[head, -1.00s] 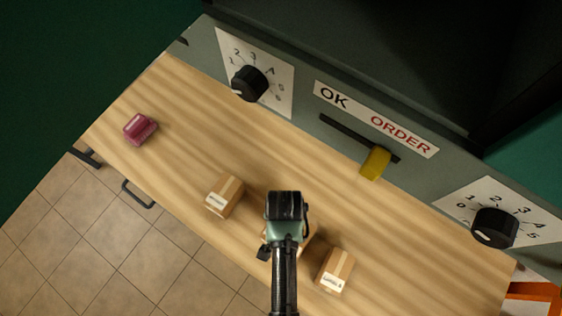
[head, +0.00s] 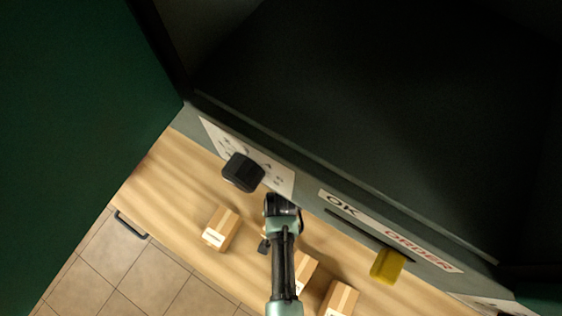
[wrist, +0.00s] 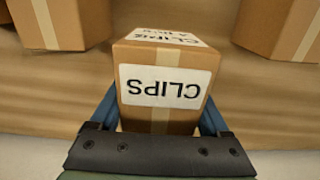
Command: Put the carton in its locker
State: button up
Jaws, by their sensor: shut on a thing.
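A brown carton with a white label reading CLIPS (wrist: 165,55) sits between my gripper's fingers (wrist: 157,112) in the wrist view, its text upside down. My gripper is shut on it. A second label on its far face is partly readable. In the head view, the held carton (head: 305,268) shows only in part beside my arm, which hides the rest. I cannot tell its height above the table. A large dark open compartment (head: 390,110) is behind the panel; no name shows on it, so I cannot tell if it is the carton's locker.
Other cartons stand left (head: 221,228) and right (head: 340,300) of the held one on the wooden table (head: 160,180). A green surface (head: 70,110) borders the left.

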jog(key=shift+w+f, duration=0.1)
jog(key=shift+f, duration=1.95)
jog(key=shift+f, duration=0.15)
jog(key=o, duration=1.5)
jog(key=shift+o, duration=0.2)
